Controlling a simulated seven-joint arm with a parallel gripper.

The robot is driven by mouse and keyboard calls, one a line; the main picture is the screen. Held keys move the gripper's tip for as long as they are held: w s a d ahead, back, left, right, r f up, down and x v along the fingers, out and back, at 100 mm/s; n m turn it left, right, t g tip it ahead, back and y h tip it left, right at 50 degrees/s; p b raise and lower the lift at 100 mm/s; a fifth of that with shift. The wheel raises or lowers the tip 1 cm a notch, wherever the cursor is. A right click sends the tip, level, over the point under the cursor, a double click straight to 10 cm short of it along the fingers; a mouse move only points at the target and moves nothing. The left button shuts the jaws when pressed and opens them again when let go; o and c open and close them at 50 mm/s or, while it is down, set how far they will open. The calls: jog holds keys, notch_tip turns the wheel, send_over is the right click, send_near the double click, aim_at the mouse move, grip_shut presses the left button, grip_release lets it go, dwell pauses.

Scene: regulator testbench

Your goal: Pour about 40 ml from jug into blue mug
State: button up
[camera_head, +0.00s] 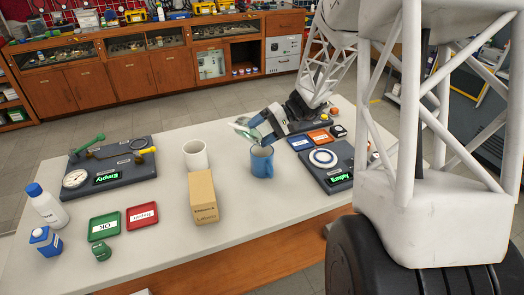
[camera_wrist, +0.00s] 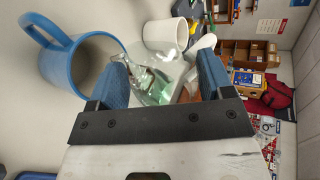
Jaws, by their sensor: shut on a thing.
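The clear glass jug (camera_head: 242,124) is held in the air above the table, tipped well over, just above the blue mug. My gripper (camera_head: 264,127) is shut on it; in the wrist view the jug (camera_wrist: 152,82) lies between the blue finger pads of the gripper (camera_wrist: 165,78). A pale green tint shows inside the jug. The blue mug (camera_head: 262,165) stands upright on the table below; it also shows at left in the wrist view (camera_wrist: 62,68), close beside the jug. I cannot make out a stream or the level in the mug.
A white mug (camera_head: 195,156) and a tan box (camera_head: 202,197) stand left of the blue mug. A dark scale-like device (camera_head: 331,172) is to its right. A gauge panel (camera_head: 112,166), trays (camera_head: 103,227) and bottles (camera_head: 46,206) occupy the left. The table's front middle is clear.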

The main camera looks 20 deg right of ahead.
aim_at(264, 123)
jog(key=shift+w+d+r, duration=0.1)
jog(key=shift+w+d, duration=0.3)
jog(key=shift+w, duration=0.2)
dwell(0.3)
jog(key=shift+w+n, duration=0.3)
jog(key=shift+w, duration=0.35)
jog(key=shift+t, duration=0.4)
dwell(0.4)
jog(key=shift+y, duration=0.3)
jog(key=shift+w, duration=0.1)
jog(key=shift+w+m+g, duration=0.1)
jog(key=shift+m+g, duration=0.3)
jog(key=shift+g, duration=0.1)
jog(key=shift+w+a+r+m+g+h, duration=0.1)
jog(key=shift+w+r+m+g+h, duration=0.05)
jog(key=shift+r+m+g+h, duration=0.4)
